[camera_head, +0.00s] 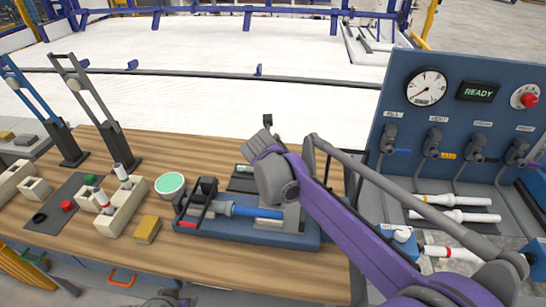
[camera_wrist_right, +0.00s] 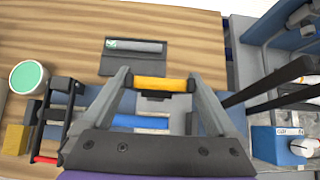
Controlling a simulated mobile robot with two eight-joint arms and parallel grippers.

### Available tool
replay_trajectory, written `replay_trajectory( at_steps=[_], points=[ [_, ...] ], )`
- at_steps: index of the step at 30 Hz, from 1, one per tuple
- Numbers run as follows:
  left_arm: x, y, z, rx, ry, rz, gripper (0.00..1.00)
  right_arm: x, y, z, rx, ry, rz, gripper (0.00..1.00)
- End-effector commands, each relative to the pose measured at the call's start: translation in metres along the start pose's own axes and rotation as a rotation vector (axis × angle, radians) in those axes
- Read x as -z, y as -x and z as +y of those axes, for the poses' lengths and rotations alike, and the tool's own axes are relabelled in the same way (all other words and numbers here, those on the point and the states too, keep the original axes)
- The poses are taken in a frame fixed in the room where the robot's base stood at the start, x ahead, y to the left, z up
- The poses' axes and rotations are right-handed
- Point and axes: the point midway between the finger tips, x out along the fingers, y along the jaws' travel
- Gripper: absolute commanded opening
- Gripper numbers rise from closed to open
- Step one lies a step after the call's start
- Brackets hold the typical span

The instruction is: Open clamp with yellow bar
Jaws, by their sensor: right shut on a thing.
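A blue clamp fixture (camera_head: 305,238) lies on the wooden bench and holds a blue pipe (camera_head: 240,210). It also shows in the wrist view, where the blue pipe (camera_wrist_right: 140,121) runs below the fingers. The yellow bar (camera_wrist_right: 160,83) spans the gap between the fingertips of my right gripper (camera_wrist_right: 160,82), and the gripper is shut on it. In the head view my purple right arm and wrist hide the bar and much of the yellow-bar clamp. A second clamp at the fixture's left end has black arms and a red bar (camera_wrist_right: 45,160).
A green-topped round container (camera_head: 170,184), a yellow block (camera_head: 147,229) and a white pipe holder (camera_head: 120,208) stand left of the fixture. A dark tray (camera_wrist_right: 135,55) lies behind it. A gauge panel (camera_head: 455,110) stands at the right.

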Motion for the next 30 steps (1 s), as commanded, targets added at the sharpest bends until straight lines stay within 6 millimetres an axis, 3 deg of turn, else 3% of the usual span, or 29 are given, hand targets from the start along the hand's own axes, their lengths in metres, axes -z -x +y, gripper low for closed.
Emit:
replay_trajectory(
  at_steps=[2, 3, 4, 14, 30],
  points=[
    [0.001, 0.001, 0.000, 0.000, 0.000, 0.001, 0.47, -0.006, 0.000, -0.001, -0.001, 0.002, -0.012, 0.00],
    [0.001, 0.001, 0.000, 0.000, 0.000, 0.001, 0.47, -0.006, 0.001, -0.001, 0.000, 0.002, -0.012, 0.95],
    [0.001, 0.001, 0.000, 0.000, 0.000, 0.001, 0.47, -0.006, 0.001, -0.001, 0.000, 0.002, -0.012, 1.00],
    [0.000, 0.000, 0.000, 0.000, 0.000, 0.000, 0.47, -0.003, 0.006, 0.000, -0.001, 0.002, -0.007, 1.00],
    [-0.004, -0.003, 0.000, 0.000, 0.000, -0.004, 0.47, -0.005, 0.097, 0.000, -0.001, 0.003, -0.008, 1.00]
  ],
)
